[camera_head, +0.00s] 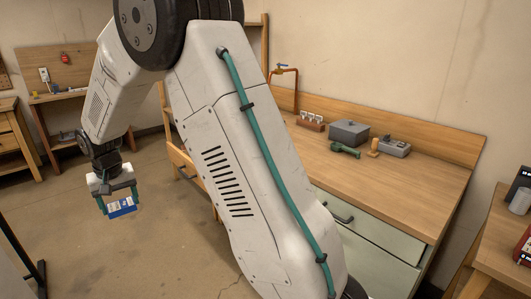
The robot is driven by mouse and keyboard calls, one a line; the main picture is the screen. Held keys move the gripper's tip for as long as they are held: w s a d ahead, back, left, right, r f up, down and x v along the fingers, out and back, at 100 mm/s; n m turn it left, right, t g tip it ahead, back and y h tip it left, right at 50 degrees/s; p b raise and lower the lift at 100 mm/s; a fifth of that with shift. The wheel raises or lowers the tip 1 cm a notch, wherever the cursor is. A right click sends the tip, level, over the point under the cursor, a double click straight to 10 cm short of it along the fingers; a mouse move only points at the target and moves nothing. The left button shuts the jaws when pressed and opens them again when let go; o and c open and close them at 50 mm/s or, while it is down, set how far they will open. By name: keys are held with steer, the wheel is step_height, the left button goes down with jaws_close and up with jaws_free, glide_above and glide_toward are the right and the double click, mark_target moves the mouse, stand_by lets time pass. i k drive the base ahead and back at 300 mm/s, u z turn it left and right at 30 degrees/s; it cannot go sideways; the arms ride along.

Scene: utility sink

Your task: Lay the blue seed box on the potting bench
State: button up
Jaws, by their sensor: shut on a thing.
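My gripper (119,198) is at the left of the view, at the end of my arm, pointing down. Its teal fingers are shut on the blue seed box (121,209), which has a white label on top. The box hangs in the air over the bare floor, apart from any bench. A wooden-topped bench (405,188) with pale green drawers stands against the wall at right; I cannot tell for sure that it is the potting bench. My arm hides part of it.
Toward the bench's back are a grey box (349,133), a green tool (345,149), a small wooden object (374,147), a grey device (394,147) and a rack of small items (310,121). The bench's front is clear. Another wooden bench (60,96) stands far left.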

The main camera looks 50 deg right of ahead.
mark_target(301, 153)
steer(key=u, duration=0.3)
steer(key=i, duration=1.55)
steer(key=z, duration=2.45)
steer(key=i, duration=0.55)
steer(key=z, duration=0.15)
